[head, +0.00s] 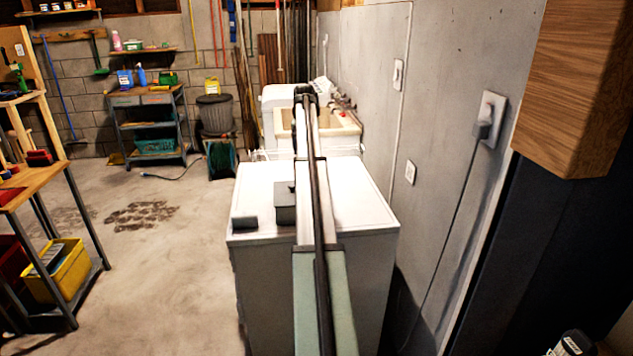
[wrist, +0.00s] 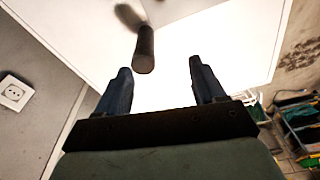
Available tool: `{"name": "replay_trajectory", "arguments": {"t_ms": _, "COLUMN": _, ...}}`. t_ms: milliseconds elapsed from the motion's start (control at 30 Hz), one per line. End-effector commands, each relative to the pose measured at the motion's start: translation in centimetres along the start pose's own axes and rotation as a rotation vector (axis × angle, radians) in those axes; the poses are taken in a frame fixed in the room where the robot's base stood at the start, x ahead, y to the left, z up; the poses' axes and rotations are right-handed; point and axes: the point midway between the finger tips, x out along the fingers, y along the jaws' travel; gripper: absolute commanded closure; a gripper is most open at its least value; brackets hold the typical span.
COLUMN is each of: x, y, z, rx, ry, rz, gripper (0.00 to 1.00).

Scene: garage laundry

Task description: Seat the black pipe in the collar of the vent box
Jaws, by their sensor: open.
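The black pipe (wrist: 144,50) shows in the wrist view as a short dark cylinder over a white surface, its near end toward me. My gripper (wrist: 160,67) is open and empty, and the pipe appears beyond the fingertips, left of the middle of the gap, touching neither finger. In the head view I cannot make out the pipe; my arm covers the middle of the white machine top. A grey box (head: 285,208), which looks like the vent box, stands there just left of my arm. A small dark part shows at its top; I cannot tell the collar clearly.
The white machine top (head: 345,190) is clear right of my arm. A low dark block (head: 244,223) lies at its near left corner. A grey wall (head: 440,110) with outlets runs close along the right. A sink (head: 345,130) stands behind. Open floor lies left.

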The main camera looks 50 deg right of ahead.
Motion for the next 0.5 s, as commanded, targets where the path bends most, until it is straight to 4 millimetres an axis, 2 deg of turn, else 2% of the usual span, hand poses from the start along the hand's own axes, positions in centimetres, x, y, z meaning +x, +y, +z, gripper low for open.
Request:
{"name": "replay_trajectory", "arguments": {"t_ms": 33, "x": -0.4, "y": 1.4, "z": -1.1, "rx": 0.023, "ry": 0.003, "rz": 0.004, "gripper": 0.31}}
{"name": "replay_trajectory", "arguments": {"t_ms": 100, "x": -0.7, "y": 2.6, "z": -1.8, "rx": 0.043, "ry": 0.006, "rz": 0.008, "gripper": 0.31}}
{"name": "replay_trajectory", "arguments": {"t_ms": 200, "x": -0.8, "y": 3.5, "z": -2.2, "rx": 0.059, "ry": 0.008, "rz": 0.011, "gripper": 0.31}}
{"name": "replay_trajectory", "arguments": {"t_ms": 367, "x": 0.2, "y": 3.7, "z": -2.2, "rx": 0.062, "ry": 0.007, "rz": 0.012, "gripper": 0.31}}
{"name": "replay_trajectory", "arguments": {"t_ms": 500, "x": 2.2, "y": 3.7, "z": -2.2, "rx": 0.061, "ry": 0.007, "rz": 0.011, "gripper": 0.31}}
